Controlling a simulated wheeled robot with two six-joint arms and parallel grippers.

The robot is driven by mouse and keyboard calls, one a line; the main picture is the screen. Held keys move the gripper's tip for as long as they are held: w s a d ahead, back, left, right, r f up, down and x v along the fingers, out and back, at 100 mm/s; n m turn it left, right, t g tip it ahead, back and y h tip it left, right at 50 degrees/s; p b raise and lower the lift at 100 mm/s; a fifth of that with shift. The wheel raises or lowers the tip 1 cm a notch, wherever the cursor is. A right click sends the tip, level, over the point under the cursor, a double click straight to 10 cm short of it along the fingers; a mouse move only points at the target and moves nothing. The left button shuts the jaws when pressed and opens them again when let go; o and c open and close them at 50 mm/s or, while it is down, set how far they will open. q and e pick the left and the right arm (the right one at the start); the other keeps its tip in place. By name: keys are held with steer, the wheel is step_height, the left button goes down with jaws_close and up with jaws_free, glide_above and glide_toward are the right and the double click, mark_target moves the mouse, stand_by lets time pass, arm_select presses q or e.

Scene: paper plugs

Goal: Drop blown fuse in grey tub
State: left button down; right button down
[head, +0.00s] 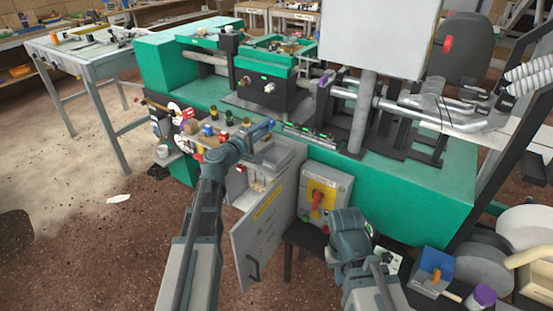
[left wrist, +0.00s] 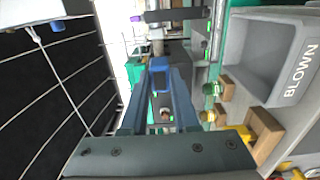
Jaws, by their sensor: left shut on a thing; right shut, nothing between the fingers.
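My left gripper (head: 266,127) is over the top of the small grey cabinet at the green machine's front edge. In the left wrist view its fingers (left wrist: 160,80) are shut on a small blue piece, which I take for the fuse (left wrist: 160,73); its full shape is partly hidden by the fingers. The grey tub (left wrist: 262,45), marked BLOWN, shows to the right of the fingers in that view, apart from them. A grey box that looks like the tub (head: 287,155) sits just below the gripper in the head view. My right gripper (head: 350,222) is shut and empty, low before the machine.
Small coloured jars (head: 209,132) and blocks stand left of the gripper. A blue-and-orange box (head: 431,272) is at lower right.

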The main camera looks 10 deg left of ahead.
arm_select(q)
steer(key=shift+f+b, duration=2.95)
steer(key=shift+f, duration=0.1)
steer(key=shift+r, duration=0.1)
steer(key=c, duration=0.6)
jaws_free()
steer(key=shift+s, duration=0.1)
steer(key=v, duration=1.3)
steer(key=shift+s, duration=0.3)
steer(key=shift+a, duration=0.1)
